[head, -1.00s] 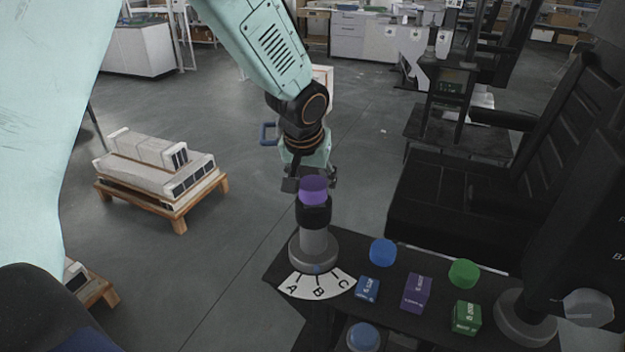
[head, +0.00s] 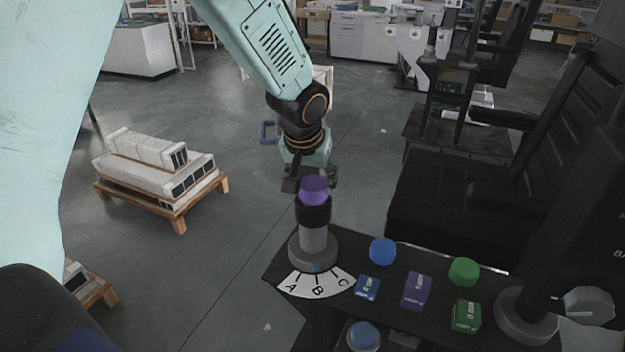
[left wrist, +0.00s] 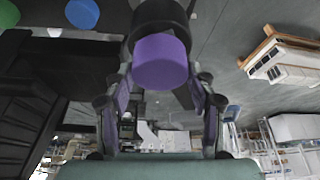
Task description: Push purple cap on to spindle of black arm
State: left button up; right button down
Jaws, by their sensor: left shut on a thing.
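The purple cap (head: 314,190) is at the top of the upright grey post (head: 314,240), against its black upper section (head: 313,213). It also shows in the left wrist view (left wrist: 160,62), lined up with the black part (left wrist: 158,16). My left gripper (head: 308,181) is behind the cap in the head view, and in the left wrist view its fingers (left wrist: 160,88) stand on both sides of the cap, shut on it. The spindle is hidden, so I cannot tell how deep the cap sits. My right gripper is not in view.
A white A-B-C dial plate (head: 318,283) lies at the post's base. Blue (head: 383,251) and green (head: 464,271) caps and blue, purple (head: 416,291) and green blocks stand on the black table. A black seat (head: 450,205) is behind. A loaded pallet (head: 160,170) stands left on open floor.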

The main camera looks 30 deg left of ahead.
pick_arm(q)
jog(key=shift+s+f, duration=0.1)
jog(key=o, duration=1.2)
jog(key=shift+o, duration=0.6)
jog(key=o, duration=0.3)
jog(key=shift+r+p, duration=0.4)
jog(key=shift+r, duration=0.15)
jog(key=shift+r, duration=0.3)
jog(key=shift+r+p, duration=0.3)
jog(key=shift+p, duration=0.2)
jog(key=shift+r+p, duration=2.1)
jog(key=shift+r, duration=0.4)
